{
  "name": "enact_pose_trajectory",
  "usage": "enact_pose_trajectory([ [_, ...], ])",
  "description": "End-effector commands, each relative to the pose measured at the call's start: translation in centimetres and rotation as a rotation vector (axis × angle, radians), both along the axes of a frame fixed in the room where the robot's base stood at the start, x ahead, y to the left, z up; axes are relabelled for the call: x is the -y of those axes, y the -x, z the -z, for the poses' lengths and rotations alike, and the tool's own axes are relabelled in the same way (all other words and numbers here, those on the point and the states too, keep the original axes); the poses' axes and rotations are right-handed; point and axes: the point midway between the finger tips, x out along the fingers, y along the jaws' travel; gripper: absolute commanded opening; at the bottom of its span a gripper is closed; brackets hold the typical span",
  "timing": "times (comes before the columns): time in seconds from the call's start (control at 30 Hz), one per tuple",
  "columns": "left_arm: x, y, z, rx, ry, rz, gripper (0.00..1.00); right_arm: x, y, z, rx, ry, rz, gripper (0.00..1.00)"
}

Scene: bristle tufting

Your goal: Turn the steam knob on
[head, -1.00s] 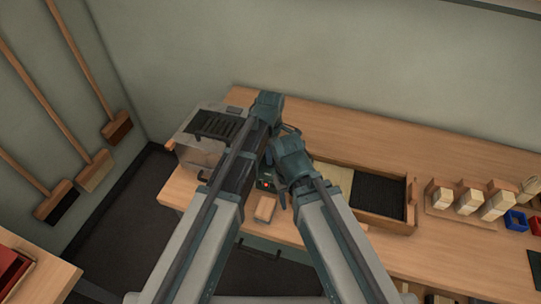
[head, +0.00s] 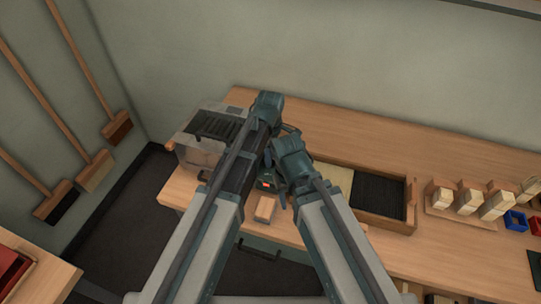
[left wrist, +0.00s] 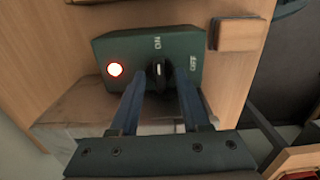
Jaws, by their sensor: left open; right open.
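The green steam control box (left wrist: 150,45) sits on the wooden bench in the left wrist view, with a red lamp (left wrist: 115,70) glowing on it. Its black steam knob (left wrist: 158,72) has a white mark that points towards the ON label (left wrist: 157,43); the OFF label (left wrist: 193,63) is to the right. My left gripper (left wrist: 160,95) is open, its two fingers on either side of the knob; I cannot tell whether they touch it. In the head view the box (head: 266,184) is partly hidden by my arms. My right gripper (head: 284,194) is open and empty beside the box.
A wooden block (head: 265,208) lies at the bench's front edge near the box. A grey steamer unit (head: 190,152) stands to the left. A wooden tray (head: 411,205) with dark bristles is to the right, followed by several brush blocks (head: 468,200).

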Motion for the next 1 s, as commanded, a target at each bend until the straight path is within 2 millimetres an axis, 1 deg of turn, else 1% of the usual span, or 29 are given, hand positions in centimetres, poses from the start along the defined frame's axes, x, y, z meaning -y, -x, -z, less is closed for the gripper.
enact_pose_trajectory([
  [0.17, 0.0, 0.0, -1.2, 0.000, 0.000, 0.000, 0.46, 0.0, 0.0, -1.2, 0.000, 0.000, 0.000, 0.50],
  [0.27, 0.0, 0.0, -2.2, 0.000, 0.000, 0.000, 0.46, 0.0, 0.0, -2.2, 0.000, 0.000, 0.000, 0.50],
  [0.9, 0.0, 0.0, -11.8, 0.000, 0.000, 0.000, 0.46, 0.0, 0.0, -11.8, 0.000, 0.000, -0.002, 0.50],
  [1.0, 0.0, 0.0, -12.9, 0.000, 0.000, 0.000, 0.46, 0.0, 0.0, -12.9, 0.000, 0.000, -0.002, 0.50],
])
